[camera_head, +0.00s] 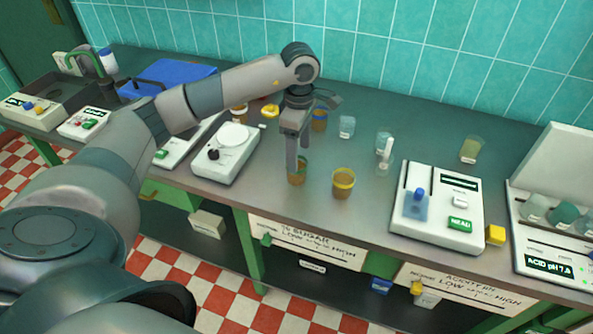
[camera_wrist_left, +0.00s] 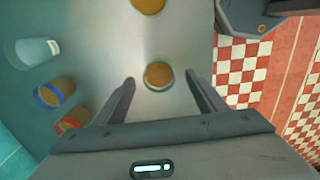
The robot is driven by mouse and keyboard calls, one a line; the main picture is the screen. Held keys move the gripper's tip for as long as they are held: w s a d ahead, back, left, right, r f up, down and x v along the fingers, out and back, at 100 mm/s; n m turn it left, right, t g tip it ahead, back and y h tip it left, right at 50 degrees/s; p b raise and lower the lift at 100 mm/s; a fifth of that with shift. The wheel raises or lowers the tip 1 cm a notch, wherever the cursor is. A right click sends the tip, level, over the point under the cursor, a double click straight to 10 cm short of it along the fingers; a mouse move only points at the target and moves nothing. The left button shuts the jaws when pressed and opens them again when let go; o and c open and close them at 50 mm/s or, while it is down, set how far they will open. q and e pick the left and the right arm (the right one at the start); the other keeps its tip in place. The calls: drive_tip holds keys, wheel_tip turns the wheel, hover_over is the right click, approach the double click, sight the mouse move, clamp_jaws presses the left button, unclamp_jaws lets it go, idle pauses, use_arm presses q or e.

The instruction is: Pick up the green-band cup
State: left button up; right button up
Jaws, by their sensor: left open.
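The green-band cup (camera_head: 301,174) stands upright on the grey counter near its front edge, with brownish contents and a green rim band. It also shows in the left wrist view (camera_wrist_left: 159,76), where it lies between my two spread fingertips. My left gripper (camera_head: 294,172) points down at the cup, open and empty. In the head view a finger covers part of the cup. I cannot tell whether a finger touches it. My right gripper is not in view.
A yellow-band cup (camera_head: 343,184) stands just right of the green-band cup. A blue-band cup (camera_head: 319,121) and a clear cup (camera_head: 347,127) stand behind. A red-band cup (camera_wrist_left: 72,121) shows in the wrist view. White devices (camera_head: 227,153) (camera_head: 437,208) flank the area.

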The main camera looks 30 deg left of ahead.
use_arm(q)
drive_tip(key=shift+f, duration=0.1)
drive_tip(key=f+p, duration=0.1)
drive_tip(key=f, duration=0.1)
drive_tip(key=f+p, duration=0.2)
drive_tip(key=shift+a, duration=0.4)
drive_tip(key=shift+f, duration=0.55)
drive_tip(key=c, duration=1.2)
